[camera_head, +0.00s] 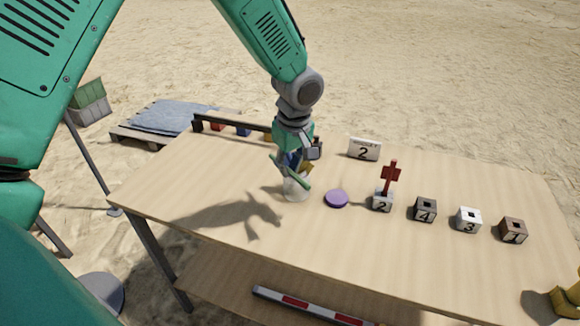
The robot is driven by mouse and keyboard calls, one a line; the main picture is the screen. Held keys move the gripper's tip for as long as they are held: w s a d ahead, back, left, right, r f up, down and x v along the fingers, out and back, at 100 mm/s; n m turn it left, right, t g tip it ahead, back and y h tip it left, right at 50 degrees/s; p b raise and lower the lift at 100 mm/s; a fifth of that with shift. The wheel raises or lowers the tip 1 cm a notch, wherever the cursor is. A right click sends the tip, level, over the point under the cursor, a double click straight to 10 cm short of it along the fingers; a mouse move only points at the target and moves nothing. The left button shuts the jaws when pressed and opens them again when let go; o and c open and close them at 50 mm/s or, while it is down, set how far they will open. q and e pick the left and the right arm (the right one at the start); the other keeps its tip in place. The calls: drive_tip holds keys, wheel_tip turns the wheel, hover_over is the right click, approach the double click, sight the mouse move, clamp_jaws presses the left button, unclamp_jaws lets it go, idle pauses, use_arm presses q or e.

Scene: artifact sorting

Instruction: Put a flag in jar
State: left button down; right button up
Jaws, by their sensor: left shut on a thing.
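A clear jar (296,190) stands on the wooden table, left of a purple disc (337,198) that looks like its lid. My left gripper (290,172) is directly above the jar, pointing down, its fingertips over the jar's top. It is shut on a small blue thing (292,158), apparently a flag, mostly hidden by the fingers. A yellow bit shows beside it, too small to make out. A red flag (390,174) stands upright in a block marked 2 (382,201). My right gripper is not in view.
Blocks marked 4 (425,209), 3 (467,220) and 1 (513,230) continue the row to the right. A white card marked 2 (364,149) stands behind. A dark rack (235,126) edges the back left. A yellow object (566,300) is at the right edge. The front left is clear.

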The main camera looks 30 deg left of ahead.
use_arm(q)
drive_tip(key=shift+r+p, duration=0.9)
drive_tip(key=shift+r, duration=0.2)
